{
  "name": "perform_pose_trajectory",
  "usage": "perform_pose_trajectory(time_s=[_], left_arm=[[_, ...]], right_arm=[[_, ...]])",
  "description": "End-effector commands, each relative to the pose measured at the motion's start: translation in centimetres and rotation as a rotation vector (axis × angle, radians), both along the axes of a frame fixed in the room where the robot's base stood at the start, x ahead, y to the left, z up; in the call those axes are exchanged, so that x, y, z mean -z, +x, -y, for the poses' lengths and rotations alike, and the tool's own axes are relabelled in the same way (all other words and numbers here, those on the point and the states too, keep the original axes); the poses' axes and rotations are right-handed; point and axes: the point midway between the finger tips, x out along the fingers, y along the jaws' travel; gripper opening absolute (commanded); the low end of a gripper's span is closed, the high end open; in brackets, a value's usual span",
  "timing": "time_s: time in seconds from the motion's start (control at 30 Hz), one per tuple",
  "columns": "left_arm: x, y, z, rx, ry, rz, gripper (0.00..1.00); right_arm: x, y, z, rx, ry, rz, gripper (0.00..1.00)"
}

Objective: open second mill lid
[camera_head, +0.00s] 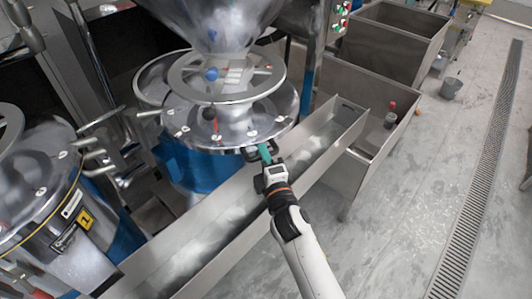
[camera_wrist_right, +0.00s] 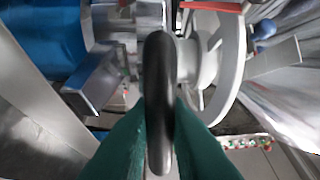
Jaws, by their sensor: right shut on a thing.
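The middle mill has a blue body (camera_head: 205,170) and a shiny round metal lid (camera_head: 185,118), which looks level and seated on it. A handwheel (camera_head: 182,84) sits above the lid. My right gripper (camera_head: 265,152) is at the lid's front right rim. Its green fingers are shut on a black rounded handle, which stands between them in the right wrist view (camera_wrist_right: 159,95). How the handle joins the lid is hard to see. My left gripper is not in view.
Another mill (camera_head: 60,215) with a yellow label stands at the left. A long sloping metal trough (camera_head: 215,232) runs under my right gripper. Metal bins (camera_head: 350,88) stand at the right, with open grey floor (camera_head: 430,200) beyond. A hopper (camera_head: 215,22) hangs over the handwheel.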

Motion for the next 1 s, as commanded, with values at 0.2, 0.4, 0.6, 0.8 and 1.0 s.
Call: perform_pose_trajectory(time_s=[0.2,0.4,0.6,0.8,1.0], left_arm=[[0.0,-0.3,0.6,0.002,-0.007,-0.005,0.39],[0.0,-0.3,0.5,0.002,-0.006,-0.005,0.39],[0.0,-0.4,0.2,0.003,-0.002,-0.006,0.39],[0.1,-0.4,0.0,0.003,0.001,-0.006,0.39],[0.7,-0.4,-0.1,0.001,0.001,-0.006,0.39]], right_arm=[[-0.2,0.0,-0.1,-0.001,0.003,0.003,0.00],[-0.2,0.0,-0.1,-0.001,0.003,0.002,0.27],[-0.1,0.0,-0.1,-0.001,0.002,0.001,0.34],[0.1,-0.4,0.1,-0.001,0.001,0.001,0.34],[0.4,-3.5,1.0,-0.002,0.002,-0.001,0.34]])
